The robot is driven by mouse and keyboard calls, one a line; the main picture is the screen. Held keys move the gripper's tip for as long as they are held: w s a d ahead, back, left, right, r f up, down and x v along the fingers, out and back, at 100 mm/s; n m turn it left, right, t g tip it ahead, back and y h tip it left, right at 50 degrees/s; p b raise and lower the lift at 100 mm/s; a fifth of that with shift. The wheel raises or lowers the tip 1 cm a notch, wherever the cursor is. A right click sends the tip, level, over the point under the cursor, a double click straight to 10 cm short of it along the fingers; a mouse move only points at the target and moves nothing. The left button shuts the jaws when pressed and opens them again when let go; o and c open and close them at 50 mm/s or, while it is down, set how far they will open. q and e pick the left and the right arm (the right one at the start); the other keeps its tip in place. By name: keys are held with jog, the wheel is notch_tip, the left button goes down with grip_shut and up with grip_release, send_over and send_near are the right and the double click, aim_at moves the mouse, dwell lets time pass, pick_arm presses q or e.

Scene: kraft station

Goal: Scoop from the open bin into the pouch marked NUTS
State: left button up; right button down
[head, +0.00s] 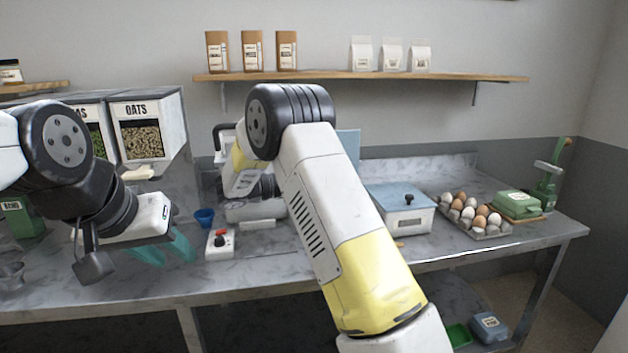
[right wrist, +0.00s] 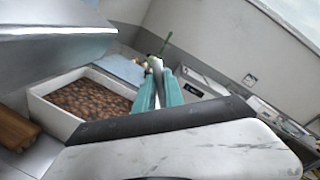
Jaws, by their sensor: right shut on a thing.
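In the right wrist view an open white bin (right wrist: 45,108) holds brown nuts (right wrist: 92,104). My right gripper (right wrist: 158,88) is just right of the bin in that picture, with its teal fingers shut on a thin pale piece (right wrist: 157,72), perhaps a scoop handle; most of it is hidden. In the head view my right arm hides its own fingers. My left gripper (head: 168,250) hangs over the left of the counter, its teal fingers apart and empty. Three brown pouches (head: 252,51) and three white ones (head: 392,55) stand on the shelf. Their labels are unreadable; I cannot find NUTS.
The OATS bin (head: 147,125) stands at the back left. A blue cup (head: 204,217) and a red-knobbed box (head: 220,243) sit mid-counter. A blue-lidded box (head: 402,209), an egg tray (head: 474,221) and a green box (head: 516,205) stand right. The front strip of counter is mostly clear.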

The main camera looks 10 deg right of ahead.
jog(key=shift+r, duration=0.1)
jog(key=shift+r, duration=2.45)
